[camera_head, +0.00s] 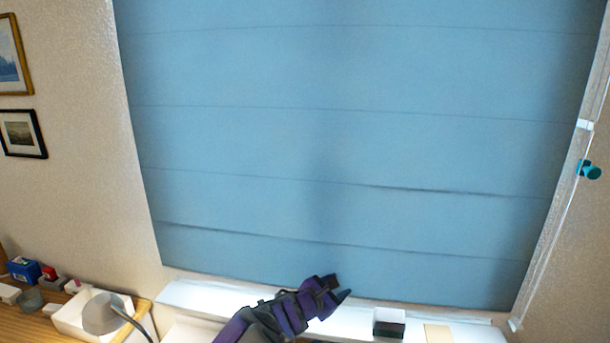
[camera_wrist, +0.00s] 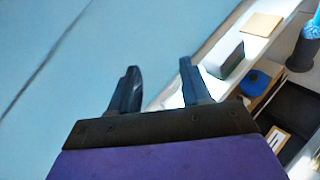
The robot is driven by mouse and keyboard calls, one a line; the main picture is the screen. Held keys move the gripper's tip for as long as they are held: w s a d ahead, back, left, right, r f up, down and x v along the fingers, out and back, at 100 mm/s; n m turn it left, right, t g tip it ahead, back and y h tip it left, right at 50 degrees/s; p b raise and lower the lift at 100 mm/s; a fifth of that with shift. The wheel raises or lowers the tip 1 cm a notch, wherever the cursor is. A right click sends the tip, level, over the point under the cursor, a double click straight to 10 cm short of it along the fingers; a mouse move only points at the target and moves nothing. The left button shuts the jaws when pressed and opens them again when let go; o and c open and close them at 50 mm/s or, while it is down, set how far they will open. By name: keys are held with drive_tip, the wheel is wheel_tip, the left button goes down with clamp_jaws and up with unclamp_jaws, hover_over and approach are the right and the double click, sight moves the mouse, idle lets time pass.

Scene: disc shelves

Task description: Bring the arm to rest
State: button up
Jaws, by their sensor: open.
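My gripper (camera_head: 338,290) shows at the bottom middle of the head view, at the end of my purple and black arm, in front of the white window sill and the lower edge of the blue blind (camera_head: 340,150). In the wrist view my gripper (camera_wrist: 158,88) has its two dark fingers apart with nothing between them. The blue blind (camera_wrist: 60,50) fills the left of the wrist view beyond the fingers.
A grey lamp (camera_head: 103,313) and small objects are at lower left. Shelves with a blue item (camera_wrist: 255,82) show in the wrist view.

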drive_tip(key=s+d+r+m+g+h, duration=0.2)
drive_tip(key=s+d+r+m+g, duration=0.35)
drive_tip(key=s+d+m, duration=0.55)
drive_tip(key=s+d+r+m+g+b, duration=0.15)
drive_tip(key=s+d+m+g, duration=0.25)
drive_tip(key=s+d, duration=0.5)
drive_tip(key=s+a+f+m+g+y, duration=0.1)
drive_tip(key=s+a+f+m+y, duration=0.1)
drive_tip(key=s, duration=0.7)
drive_tip(key=s+a+f+m+g+y+b, duration=0.1)
drive_tip(key=s+a+f+m+y, duration=0.1)
drive_tip(key=s+a+m+y, duration=0.2)
drive_tip(key=s+a+f+m+g+y+b, duration=0.1)
drive_tip(key=s+a+y, duration=0.4)
drive_tip(key=s, duration=1.1)
wheel_tip(320, 180, down, 2)
drive_tip(key=a+m, duration=0.1)
drive_tip(key=a, duration=0.2)
drive_tip(key=shift+m+g+y, duration=0.3)
drive_tip(key=shift+m+g, duration=0.05)
drive_tip(key=shift+m, duration=0.05)
drive_tip(key=shift+d, duration=0.1)
